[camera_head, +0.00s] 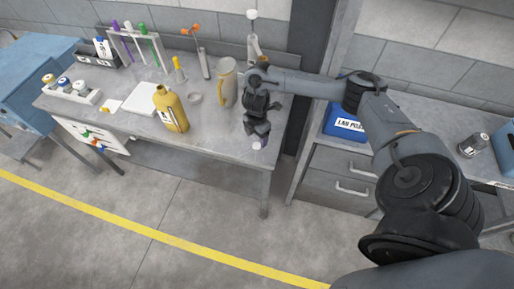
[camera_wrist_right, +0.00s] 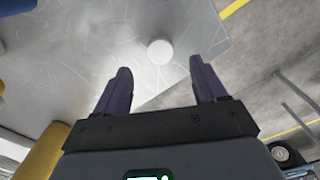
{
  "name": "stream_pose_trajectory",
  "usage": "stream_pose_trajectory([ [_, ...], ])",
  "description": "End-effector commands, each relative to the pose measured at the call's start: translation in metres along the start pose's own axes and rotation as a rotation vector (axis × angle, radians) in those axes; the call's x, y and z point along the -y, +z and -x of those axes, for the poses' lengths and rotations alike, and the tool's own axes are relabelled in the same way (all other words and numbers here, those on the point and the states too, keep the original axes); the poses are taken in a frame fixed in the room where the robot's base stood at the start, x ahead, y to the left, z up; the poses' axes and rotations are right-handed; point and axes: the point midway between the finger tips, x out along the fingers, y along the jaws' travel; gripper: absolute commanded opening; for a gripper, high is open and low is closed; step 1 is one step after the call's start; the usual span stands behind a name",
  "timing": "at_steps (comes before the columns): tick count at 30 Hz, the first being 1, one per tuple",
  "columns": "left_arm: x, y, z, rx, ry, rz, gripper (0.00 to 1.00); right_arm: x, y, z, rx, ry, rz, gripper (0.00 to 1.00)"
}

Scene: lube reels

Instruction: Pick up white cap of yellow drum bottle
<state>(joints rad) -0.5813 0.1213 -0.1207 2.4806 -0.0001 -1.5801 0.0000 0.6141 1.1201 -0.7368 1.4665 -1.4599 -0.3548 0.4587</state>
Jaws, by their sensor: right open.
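The white cap (camera_head: 257,146) lies near the front right corner of the grey workbench, just under my right gripper (camera_head: 261,137). In the right wrist view the cap (camera_wrist_right: 160,51) is a round white disc just beyond the fingertips, centred between them and not held. My right gripper is open, with its two dark purple fingers (camera_wrist_right: 161,68) apart. The yellow drum bottle (camera_head: 171,110) stands upright on the bench, left of the gripper. My left gripper is not in view.
The bench's front edge is close to the cap.

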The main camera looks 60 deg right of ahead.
Motion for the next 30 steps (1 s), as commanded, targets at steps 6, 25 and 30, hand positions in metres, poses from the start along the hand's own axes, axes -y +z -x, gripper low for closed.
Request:
stream_pose_trajectory([
  [6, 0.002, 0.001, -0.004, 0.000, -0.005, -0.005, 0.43, 0.002, 0.001, -0.020, 0.000, -0.004, -0.001, 0.71],
  [25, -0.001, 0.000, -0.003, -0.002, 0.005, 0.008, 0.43, 0.001, 0.001, -0.052, 0.000, 0.000, 0.000, 0.62],
  [30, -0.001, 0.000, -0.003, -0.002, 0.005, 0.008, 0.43, 0.001, 0.001, -0.052, 0.000, 0.000, 0.000, 0.36],
])
